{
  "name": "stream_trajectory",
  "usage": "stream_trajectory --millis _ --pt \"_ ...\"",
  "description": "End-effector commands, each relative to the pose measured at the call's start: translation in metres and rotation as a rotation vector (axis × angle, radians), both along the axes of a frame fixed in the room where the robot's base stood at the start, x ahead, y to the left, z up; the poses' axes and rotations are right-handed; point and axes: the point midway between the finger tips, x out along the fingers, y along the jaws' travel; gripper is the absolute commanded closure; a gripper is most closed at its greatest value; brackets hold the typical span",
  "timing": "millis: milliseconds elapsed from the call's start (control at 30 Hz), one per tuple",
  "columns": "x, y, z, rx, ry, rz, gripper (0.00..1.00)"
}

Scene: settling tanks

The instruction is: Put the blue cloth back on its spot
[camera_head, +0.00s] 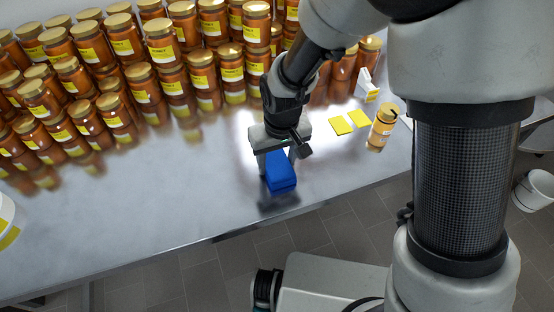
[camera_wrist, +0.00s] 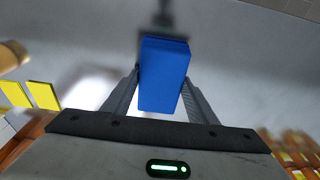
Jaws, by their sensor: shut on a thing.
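The blue cloth (camera_head: 281,172) is a folded blue block shape over the steel table, near its front edge. My gripper (camera_head: 276,165) is shut on it, with one finger on each side. In the wrist view the blue cloth (camera_wrist: 164,75) sits between the two fingers of my gripper (camera_wrist: 161,95). A dark shadow or reflection lies in front of the cloth on the table, and I cannot tell whether the cloth touches the surface. No marking for its spot can be made out.
Stacked honey jars (camera_head: 162,50) fill the back and left of the steel table (camera_head: 190,200). To the right are two yellow cards (camera_head: 341,126), a single jar (camera_head: 382,128) and a white bottle (camera_head: 366,86). The table's front middle is clear. A white bucket (camera_head: 535,190) stands on the floor.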

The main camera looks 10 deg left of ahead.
Motion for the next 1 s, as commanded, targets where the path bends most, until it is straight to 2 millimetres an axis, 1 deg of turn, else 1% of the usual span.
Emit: stream_trajectory --millis 133,267,300,367,400,633,767,867,1000 --pt "0.0 0.0 0.001 0.001 -0.001 0.0 0.68" --pt "0.0 0.0 -0.004 0.001 -0.001 0.0 0.68" --pt "0.0 0.0 -0.002 0.001 -0.001 0.0 0.41" --pt "0.0 0.0 -0.002 0.001 -0.001 0.0 0.31" --pt "0.0 0.0 -0.002 0.001 -0.001 0.0 0.29" --pt "0.0 0.0 -0.001 0.001 -0.001 0.0 0.29" --pt "0.0 0.0 0.006 0.002 -0.003 0.0 0.29" --pt "-0.001 0.0 0.02 0.003 -0.004 0.0 0.29" --pt "-0.004 -0.003 0.05 0.004 -0.007 0.0 0.29"
